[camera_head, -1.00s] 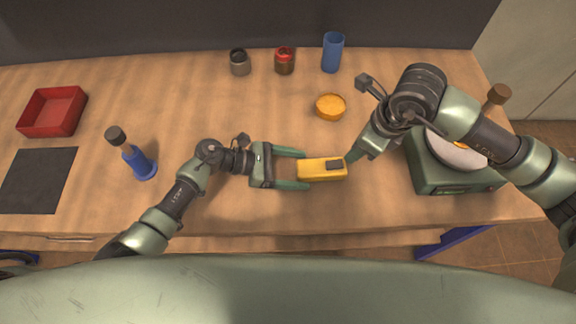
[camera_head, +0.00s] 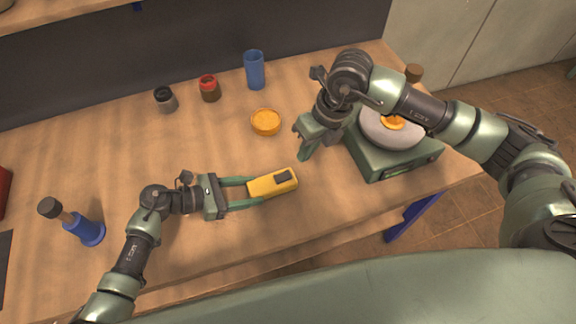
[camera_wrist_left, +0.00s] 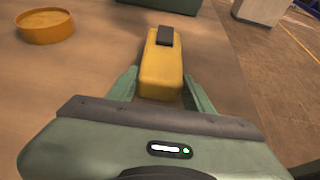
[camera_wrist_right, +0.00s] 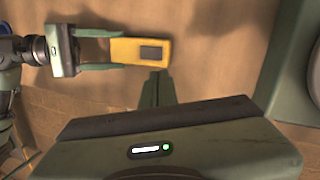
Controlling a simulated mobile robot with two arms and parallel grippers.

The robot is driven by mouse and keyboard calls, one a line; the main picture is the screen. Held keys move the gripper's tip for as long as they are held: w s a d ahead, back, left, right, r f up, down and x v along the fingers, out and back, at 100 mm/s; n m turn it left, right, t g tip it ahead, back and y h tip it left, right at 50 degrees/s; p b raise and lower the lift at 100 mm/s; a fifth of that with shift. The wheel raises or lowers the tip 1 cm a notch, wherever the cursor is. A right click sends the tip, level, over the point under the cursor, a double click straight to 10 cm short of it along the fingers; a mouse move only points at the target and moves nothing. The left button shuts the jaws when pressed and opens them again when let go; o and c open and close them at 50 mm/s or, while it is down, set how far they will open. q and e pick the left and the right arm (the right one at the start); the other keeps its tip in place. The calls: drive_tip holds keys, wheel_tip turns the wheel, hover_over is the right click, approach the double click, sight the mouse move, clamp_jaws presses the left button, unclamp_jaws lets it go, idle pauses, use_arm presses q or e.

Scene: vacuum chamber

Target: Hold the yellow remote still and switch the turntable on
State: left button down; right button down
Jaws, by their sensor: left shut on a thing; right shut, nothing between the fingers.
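The yellow remote (camera_head: 262,187) lies on the wooden table, its dark button (camera_head: 283,177) facing up at the right end. My left gripper (camera_head: 248,191) is shut on its near end; the left wrist view shows the remote (camera_wrist_left: 160,75) between both fingers. My right gripper (camera_head: 305,154) is shut and empty, above and to the right of the remote. In the right wrist view its closed fingertips (camera_wrist_right: 157,78) are just beside the remote (camera_wrist_right: 128,50), apart from the button. The turntable (camera_head: 392,150) is a green box with a round pale platter and an orange piece on top, partly behind my right arm.
An orange round dish (camera_head: 265,122) lies behind the remote. A blue cup (camera_head: 254,70), a red-topped jar (camera_head: 209,88) and a dark jar (camera_head: 166,99) stand at the back. A blue bottle-like thing (camera_head: 88,232) stands at left. The table between is clear.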

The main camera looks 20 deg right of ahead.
drive_tip(key=w+d+r+m+y, duration=0.1)
drive_tip(key=m, duration=0.5)
drive_tip(key=d+r+m+g+y, duration=0.1)
drive_tip(key=m+y, duration=0.1)
drive_tip(key=m, duration=0.5)
drive_tip(key=w+d+r+m+y, duration=0.1)
drive_tip(key=m, duration=0.6)
drive_tip(key=shift+w+d+r+g+y, duration=0.3)
drive_tip(key=shift+w+d+r, duration=0.05)
